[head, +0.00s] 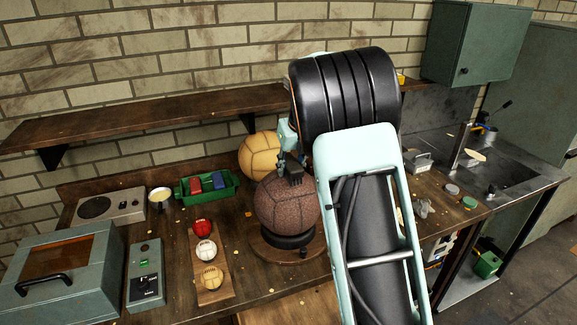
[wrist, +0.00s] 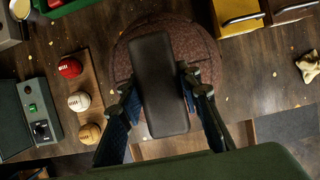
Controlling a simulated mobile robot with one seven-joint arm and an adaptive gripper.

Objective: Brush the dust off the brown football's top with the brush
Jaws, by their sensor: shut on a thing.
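The brown football (head: 285,210) is a large speckled, dusty-looking ball on a black ring stand (head: 291,240) over a round wooden board. My gripper (head: 291,163) is right above its top, partly hidden by my arm. It is shut on the brush (head: 295,180), whose dark bristles show at the ball's upper part; I cannot tell whether they touch. In the wrist view, the brush's dark flat back (wrist: 160,75) lies between my two fingers and covers the middle of the football (wrist: 204,45).
A tan ball (head: 258,153) sits behind the football. Red, white and tan small balls stand on a wooden strip (head: 212,291) to the left. A green tray (head: 183,195), a grey control box (head: 146,260) and an oven-like box (head: 65,285) are further left. A shelf (head: 150,118) runs behind.

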